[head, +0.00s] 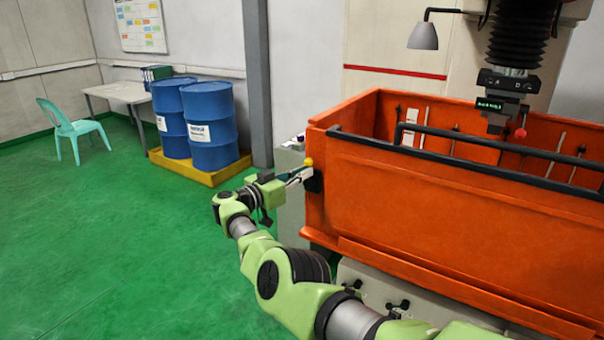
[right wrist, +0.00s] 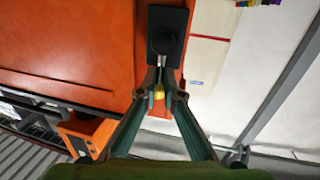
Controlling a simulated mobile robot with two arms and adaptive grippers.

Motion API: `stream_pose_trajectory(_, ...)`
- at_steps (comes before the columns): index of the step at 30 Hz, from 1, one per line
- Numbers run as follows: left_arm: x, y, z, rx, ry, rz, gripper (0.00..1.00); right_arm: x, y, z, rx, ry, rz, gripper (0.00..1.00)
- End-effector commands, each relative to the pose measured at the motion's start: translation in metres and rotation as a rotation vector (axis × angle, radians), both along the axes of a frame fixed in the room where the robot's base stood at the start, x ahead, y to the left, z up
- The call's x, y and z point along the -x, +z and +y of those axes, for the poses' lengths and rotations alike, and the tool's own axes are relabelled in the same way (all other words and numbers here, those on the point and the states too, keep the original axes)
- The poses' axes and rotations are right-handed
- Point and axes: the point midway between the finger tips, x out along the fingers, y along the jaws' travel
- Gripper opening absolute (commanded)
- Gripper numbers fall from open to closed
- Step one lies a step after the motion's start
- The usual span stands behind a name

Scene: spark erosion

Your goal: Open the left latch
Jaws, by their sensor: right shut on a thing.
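The orange tank (head: 450,210) fills the right half of the head view. The left latch (head: 314,183) sits at its left front corner, a black block with a small lever and a yellow knob (head: 308,161). My right gripper (head: 296,178) reaches it from the left and is shut on the latch. In the right wrist view, the latch's black block (right wrist: 167,28) lies straight ahead. My fingertips (right wrist: 160,80) close around its metal lever, with the yellow knob (right wrist: 158,95) showing between the fingers. My left gripper is not in view.
A black rail (head: 440,166) runs along the tank's front. The machine head (head: 508,95) hangs above the tank. Blue drums (head: 211,127) stand on a yellow pallet (head: 212,178) at the back, beside a grey pillar (head: 257,80). The green floor (head: 110,240) at left is clear.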

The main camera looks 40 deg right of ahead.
Motion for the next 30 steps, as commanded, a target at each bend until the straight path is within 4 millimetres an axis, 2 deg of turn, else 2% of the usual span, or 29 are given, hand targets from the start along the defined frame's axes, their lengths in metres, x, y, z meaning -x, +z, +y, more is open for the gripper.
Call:
stream_pose_trajectory(1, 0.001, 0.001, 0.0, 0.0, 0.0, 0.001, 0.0, -0.002, 0.018, -0.004, 0.029, 0.0, -0.013, 0.0)
stream_pose_trajectory(3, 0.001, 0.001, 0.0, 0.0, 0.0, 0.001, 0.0, -0.002, 0.018, -0.004, 0.029, 0.0, -0.013, 0.23)
stream_pose_trajectory(4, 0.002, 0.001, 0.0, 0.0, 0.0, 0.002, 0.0, -0.002, 0.018, -0.005, 0.029, -0.001, -0.013, 0.31)
stream_pose_trajectory(15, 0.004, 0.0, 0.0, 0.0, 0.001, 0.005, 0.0, -0.002, 0.012, -0.001, 0.02, 0.001, -0.009, 0.31)
stream_pose_trajectory(19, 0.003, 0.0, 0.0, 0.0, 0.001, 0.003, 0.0, -0.001, 0.01, 0.006, 0.018, 0.003, -0.008, 0.31)
stream_pose_trajectory(25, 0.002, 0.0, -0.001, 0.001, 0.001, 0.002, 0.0, 0.005, 0.009, 0.032, 0.014, 0.003, -0.009, 0.31)
stream_pose_trajectory(30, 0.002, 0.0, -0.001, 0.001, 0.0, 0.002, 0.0, 0.013, 0.011, 0.071, 0.017, 0.003, -0.011, 0.31)
